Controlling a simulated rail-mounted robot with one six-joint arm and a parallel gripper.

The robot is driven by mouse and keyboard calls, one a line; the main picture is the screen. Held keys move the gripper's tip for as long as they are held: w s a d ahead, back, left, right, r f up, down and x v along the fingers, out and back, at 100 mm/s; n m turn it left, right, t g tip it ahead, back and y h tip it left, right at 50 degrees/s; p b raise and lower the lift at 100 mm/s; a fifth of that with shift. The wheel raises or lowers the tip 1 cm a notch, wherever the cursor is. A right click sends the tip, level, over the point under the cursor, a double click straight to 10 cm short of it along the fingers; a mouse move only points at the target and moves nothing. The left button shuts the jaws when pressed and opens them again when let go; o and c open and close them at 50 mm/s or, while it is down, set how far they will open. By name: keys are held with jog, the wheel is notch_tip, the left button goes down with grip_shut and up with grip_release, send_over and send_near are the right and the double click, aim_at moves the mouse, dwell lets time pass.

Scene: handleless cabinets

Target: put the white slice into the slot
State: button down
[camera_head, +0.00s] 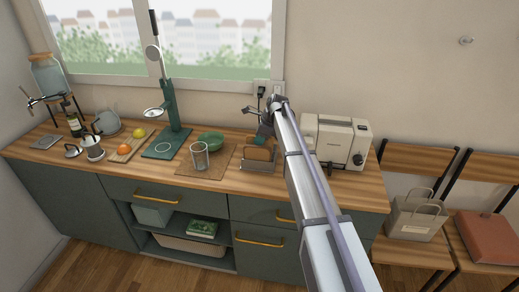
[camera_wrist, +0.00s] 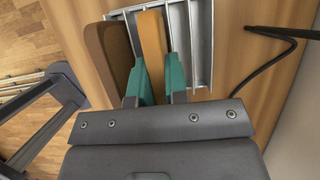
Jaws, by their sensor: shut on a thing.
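My gripper (camera_wrist: 157,66) has its teal fingers on either side of a lighter, tan bread slice (camera_wrist: 153,40), shut on it. This slice stands in the metal rack (camera_wrist: 203,40). A darker brown slice (camera_wrist: 112,52) stands just left of it, beside the left finger. In the head view, my gripper (camera_head: 262,139) is at the rack (camera_head: 258,167) on the counter, above the slices, and my arm hides part of this area. The cream toaster (camera_head: 336,141) stands to the right of the rack; its slot openings are not clear from here.
A glass (camera_head: 199,158) and a green bowl (camera_head: 210,141) stand on a mat left of the rack. A green stand (camera_head: 172,132) rises farther left. In the wrist view, a dark cable (camera_wrist: 275,62) lies right of the rack.

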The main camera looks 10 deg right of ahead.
jog(key=shift+f, duration=0.65)
jog(key=c, duration=1.1)
grip_release()
